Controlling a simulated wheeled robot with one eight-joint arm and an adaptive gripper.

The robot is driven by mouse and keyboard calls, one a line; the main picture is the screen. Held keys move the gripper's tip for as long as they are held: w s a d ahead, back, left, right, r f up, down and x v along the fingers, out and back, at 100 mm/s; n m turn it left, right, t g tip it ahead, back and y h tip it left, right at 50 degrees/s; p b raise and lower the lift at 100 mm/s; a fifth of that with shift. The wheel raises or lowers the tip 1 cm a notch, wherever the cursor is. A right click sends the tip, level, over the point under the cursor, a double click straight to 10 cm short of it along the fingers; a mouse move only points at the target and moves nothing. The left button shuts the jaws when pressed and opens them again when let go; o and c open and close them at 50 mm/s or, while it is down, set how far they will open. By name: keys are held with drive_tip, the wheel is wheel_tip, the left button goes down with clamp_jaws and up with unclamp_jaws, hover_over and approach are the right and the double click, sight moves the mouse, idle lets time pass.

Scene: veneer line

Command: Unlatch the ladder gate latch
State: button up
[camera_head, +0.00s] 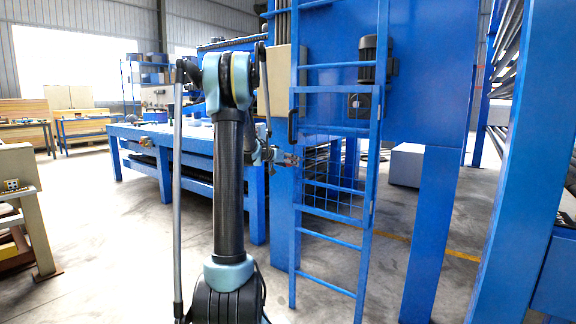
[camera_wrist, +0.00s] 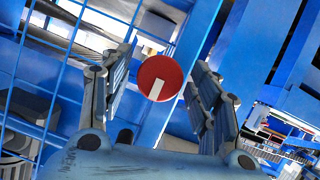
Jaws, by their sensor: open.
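The blue ladder gate (camera_head: 335,132) hangs across the blue ladder, with wire mesh in it; its mesh also shows at the left of the wrist view (camera_wrist: 62,98). A round red knob with a white bar (camera_wrist: 160,78), which looks like the latch, lies ahead of my fingers in the wrist view, beside a blue post. My gripper (camera_head: 292,160) is at the gate's left edge, below a black handle (camera_head: 292,127). In the wrist view my gripper (camera_wrist: 160,85) is open, one finger on each side of the knob in the picture. I cannot tell the depth gap to the knob.
A blue workbench (camera_head: 150,140) stands behind my arm at the left. Thick blue machine posts (camera_head: 430,225) stand right of the ladder (camera_head: 328,285). The concrete floor (camera_head: 130,255) at the left front is clear.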

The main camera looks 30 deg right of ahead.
drive_tip(key=shift+d+f, duration=0.15)
drive_tip(key=shift+d, duration=0.15)
drive_tip(key=shift+c, duration=0.6)
drive_tip(key=c, duration=1)
drive_tip(key=shift+o, duration=0.2)
drive_tip(key=shift+w, duration=0.1)
